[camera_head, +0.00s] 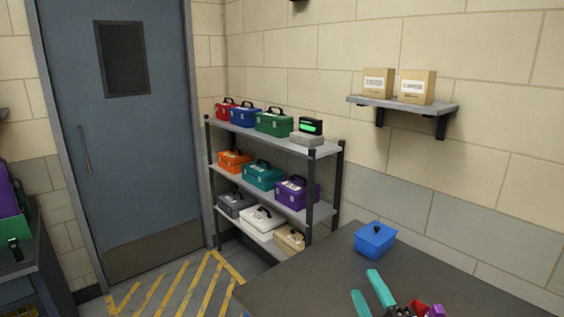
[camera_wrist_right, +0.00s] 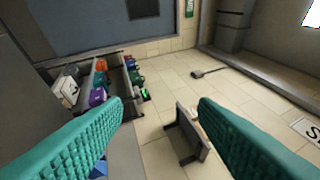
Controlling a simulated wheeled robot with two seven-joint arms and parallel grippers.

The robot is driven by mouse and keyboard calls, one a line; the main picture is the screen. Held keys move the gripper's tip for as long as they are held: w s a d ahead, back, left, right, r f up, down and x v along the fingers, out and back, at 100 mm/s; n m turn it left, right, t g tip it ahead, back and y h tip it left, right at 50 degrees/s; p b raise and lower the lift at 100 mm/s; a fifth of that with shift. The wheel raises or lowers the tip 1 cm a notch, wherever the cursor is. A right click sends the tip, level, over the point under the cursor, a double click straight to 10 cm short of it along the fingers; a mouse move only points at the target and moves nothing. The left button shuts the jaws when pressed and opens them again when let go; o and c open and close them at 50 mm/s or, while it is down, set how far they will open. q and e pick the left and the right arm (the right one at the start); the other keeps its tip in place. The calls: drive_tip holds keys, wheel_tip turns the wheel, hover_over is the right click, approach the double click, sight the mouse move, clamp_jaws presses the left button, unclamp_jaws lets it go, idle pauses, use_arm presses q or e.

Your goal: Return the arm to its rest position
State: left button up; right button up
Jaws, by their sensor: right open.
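My right gripper (camera_head: 371,295) shows at the bottom right of the head view, above the dark tabletop. Its two teal fingers are spread apart with nothing between them. In the right wrist view the same open fingers (camera_wrist_right: 162,120) frame the shelf and wall beyond, with no object held. My left gripper is not in view.
A three-level rack (camera_head: 325,193) with several coloured toolboxes stands beyond the table. A wall shelf (camera_head: 405,104) holds two cardboard boxes. A grey door (camera_head: 135,170) is at left, with yellow floor stripes (camera_head: 175,288) before it. The air around the gripper looks clear.

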drive_tip(key=s+d+f+m+g+h, duration=0.35)
drive_tip(key=f+m, duration=0.25)
drive_tip(key=f, duration=0.2)
drive_tip(key=s+d+f+m+g+h, duration=0.3)
drive_tip(key=s+f+m+g, duration=0.2)
drive_tip(key=f+m, duration=0.15)
drive_tip(key=s+a+f+m+g+y, duration=0.1)
drive_tip(key=s+f+m+g, duration=0.1)
drive_tip(key=s+f+g, duration=0.45)
drive_tip(key=s+a+f+m+g+y, duration=0.1)
drive_tip(key=s+f+m+g, duration=0.15)
drive_tip(key=s, duration=0.75)
wheel_tip(320, 180, down, 28)
drive_tip(key=s+n, duration=0.1)
drive_tip(key=s, duration=0.1)
drive_tip(key=s+d+f+g, duration=0.2)
drive_tip(key=s+d+f, duration=0.1)
drive_tip(key=s+f, duration=1.2)
drive_tip(key=shift+s+f+h, duration=0.25)
drive_tip(key=shift+s+h, duration=0.1)
drive_tip(key=shift+s, duration=0.15)
drive_tip(key=shift+d, duration=0.1)
